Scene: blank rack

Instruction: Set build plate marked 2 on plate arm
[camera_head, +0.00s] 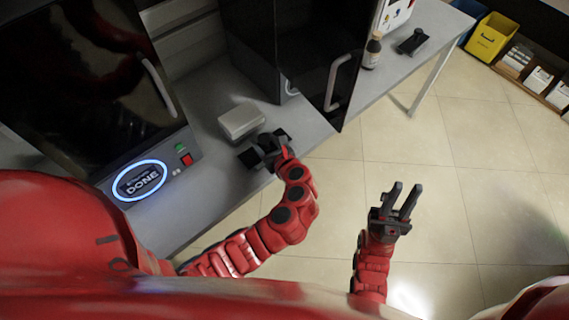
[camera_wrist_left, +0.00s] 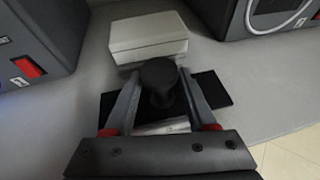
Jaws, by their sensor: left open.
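A dark flat plate (camera_wrist_left: 215,90) with a round black knob (camera_wrist_left: 160,84) lies on the grey bench in the left wrist view. The dark plate also shows in the head view (camera_head: 248,157). No number is readable on it, so I cannot tell if it is the build plate marked 2. My left gripper (camera_head: 268,146) is over the plate, its fingers open on either side of the knob, with gaps visible. My right gripper (camera_head: 400,198) is open and empty over the floor, away from the bench. I cannot make out a plate arm in either view.
A pale grey box (camera_head: 241,121) sits just behind the plate. A dark machine (camera_head: 95,85) with a lit "DONE" ring stands at left. Another dark cabinet (camera_head: 310,45) stands behind. A bottle (camera_head: 372,51) and small black item (camera_head: 412,42) are further right.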

